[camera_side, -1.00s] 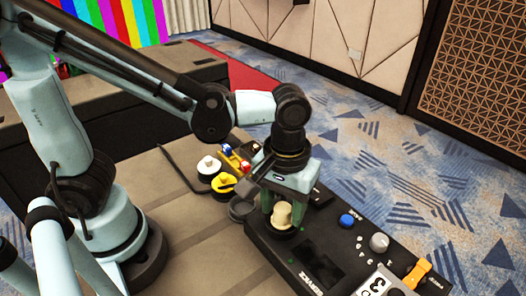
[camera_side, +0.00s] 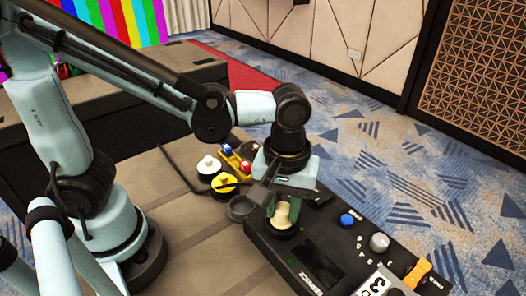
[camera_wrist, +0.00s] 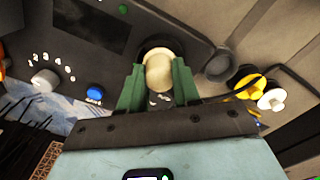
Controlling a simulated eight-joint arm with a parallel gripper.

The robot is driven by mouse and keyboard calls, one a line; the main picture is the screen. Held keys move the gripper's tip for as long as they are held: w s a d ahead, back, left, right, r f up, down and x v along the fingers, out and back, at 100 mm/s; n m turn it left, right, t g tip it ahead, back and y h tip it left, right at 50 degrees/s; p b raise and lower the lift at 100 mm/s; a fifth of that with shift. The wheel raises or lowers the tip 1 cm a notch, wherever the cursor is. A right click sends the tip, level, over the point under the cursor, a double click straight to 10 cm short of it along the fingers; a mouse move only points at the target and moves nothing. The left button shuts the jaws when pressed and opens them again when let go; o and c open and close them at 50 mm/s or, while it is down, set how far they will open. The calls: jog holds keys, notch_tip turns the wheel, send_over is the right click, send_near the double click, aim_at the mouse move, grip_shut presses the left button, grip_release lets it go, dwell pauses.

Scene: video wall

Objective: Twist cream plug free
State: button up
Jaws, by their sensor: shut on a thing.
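The cream plug (camera_side: 282,214) stands in a dark round socket on the black panel (camera_side: 262,247). My gripper (camera_side: 284,212) points down over it, with its green fingers on either side of the plug. In the wrist view my gripper (camera_wrist: 158,80) is shut on the cream plug (camera_wrist: 158,70), one green finger at its left and one at its right. The dark socket ring shows behind the plug. I cannot tell whether the plug is still seated in the ring.
A blue button (camera_side: 347,220), a grey knob (camera_side: 379,242) and an orange handle (camera_side: 417,273) are on the panel to the right. A yellow plug (camera_side: 224,183), a white plug (camera_side: 208,166) and a round dark cup (camera_side: 241,208) lie left of my gripper.

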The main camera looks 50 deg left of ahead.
jog(key=shift+n, duration=1.4)
jog(key=shift+n, duration=1.4)
jog(key=o, duration=1)
jog(key=shift+r, duration=0.1)
jog(key=shift+r, duration=3.9)
